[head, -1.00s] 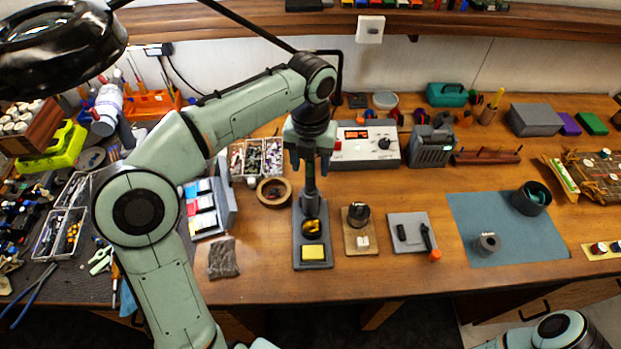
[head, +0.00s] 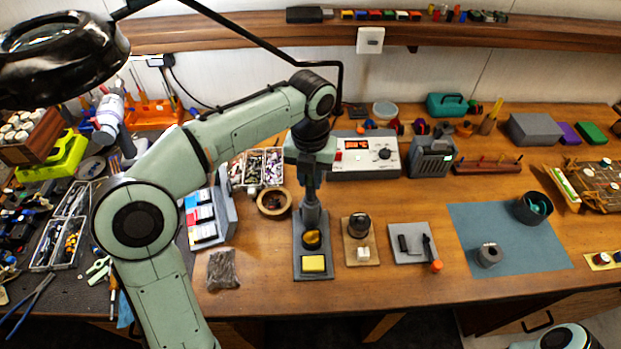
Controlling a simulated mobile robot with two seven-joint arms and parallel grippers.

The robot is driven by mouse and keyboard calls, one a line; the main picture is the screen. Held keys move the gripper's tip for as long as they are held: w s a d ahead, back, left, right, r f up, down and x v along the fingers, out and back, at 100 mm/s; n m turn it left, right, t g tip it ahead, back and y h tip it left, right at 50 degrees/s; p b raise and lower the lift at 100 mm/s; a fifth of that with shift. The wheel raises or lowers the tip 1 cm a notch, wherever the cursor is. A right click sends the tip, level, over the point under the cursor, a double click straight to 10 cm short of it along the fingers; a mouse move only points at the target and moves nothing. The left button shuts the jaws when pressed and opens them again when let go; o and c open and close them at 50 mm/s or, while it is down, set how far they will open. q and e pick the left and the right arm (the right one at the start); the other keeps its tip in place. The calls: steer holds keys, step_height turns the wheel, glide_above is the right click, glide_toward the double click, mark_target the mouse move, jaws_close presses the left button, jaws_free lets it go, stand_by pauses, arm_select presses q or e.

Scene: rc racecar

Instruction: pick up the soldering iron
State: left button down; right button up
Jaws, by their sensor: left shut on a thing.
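The soldering iron (head: 311,214) stands upright in its stand (head: 300,266), which has a dark base with a yellow sponge (head: 313,263) at the front. My left gripper (head: 310,182) points straight down over the stand and is shut on the upper part of the iron. The fingers hide much of the handle, and the tip is hidden in the stand. My right gripper is outside the view; only part of that arm shows at the lower right.
A soldering station (head: 363,158) with a red display is behind the stand. A blue-grey mat (head: 475,222) lies farther right.

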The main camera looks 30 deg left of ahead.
arm_select(q)
step_height(320, 180, up, 14)
steer(key=p, duration=0.3)
steer(key=shift+w+r+p, duration=0.15)
steer(key=shift+p, duration=0.15)
step_height(320, 180, up, 5)
steer(key=shift+r, duration=0.1)
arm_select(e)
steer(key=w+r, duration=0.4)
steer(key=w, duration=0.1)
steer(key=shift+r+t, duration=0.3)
arm_select(q)
steer(key=shift+s, duration=0.2)
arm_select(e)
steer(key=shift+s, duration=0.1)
